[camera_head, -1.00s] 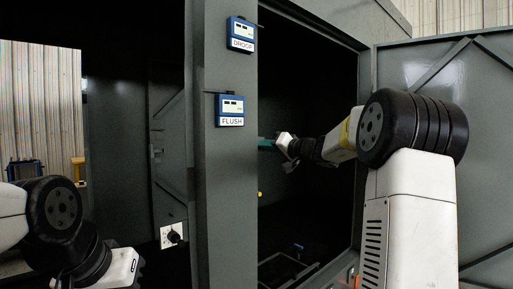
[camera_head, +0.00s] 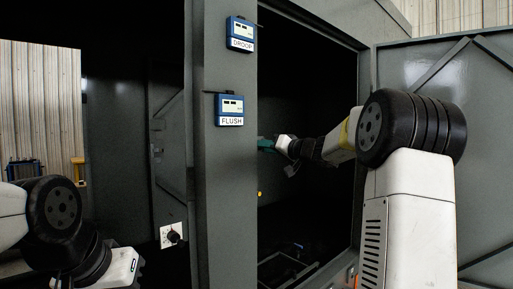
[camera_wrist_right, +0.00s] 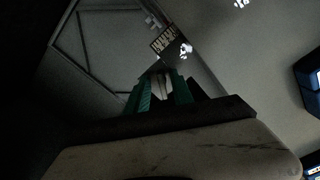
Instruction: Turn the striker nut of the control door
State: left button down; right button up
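My right arm reaches into the dark right-hand bay. My right gripper (camera_head: 265,144) has green fingertips close to the inner side of the grey post (camera_head: 226,180), whose edge partly hides them. In the right wrist view the two green fingers (camera_wrist_right: 160,92) stand apart, with a small pale thing (camera_wrist_right: 160,86) between or behind them. I cannot tell whether they touch it, or whether it is the striker nut. The nut is not clearly visible in the head view. My left gripper (camera_head: 130,268) is low at the left; its fingers cannot be made out.
The post carries two blue meters, DROOP (camera_head: 241,34) and FLUSH (camera_head: 230,109). A black knob on a white plate (camera_head: 172,236) sits in the left bay. A large grey door (camera_head: 480,130) stands open at the right. The right bay is dark inside.

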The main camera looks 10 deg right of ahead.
jog(key=shift+s+d+r, duration=0.1)
jog(key=shift+r, duration=0.05)
jog(key=v, duration=0.7)
jog(key=shift+s, duration=0.25)
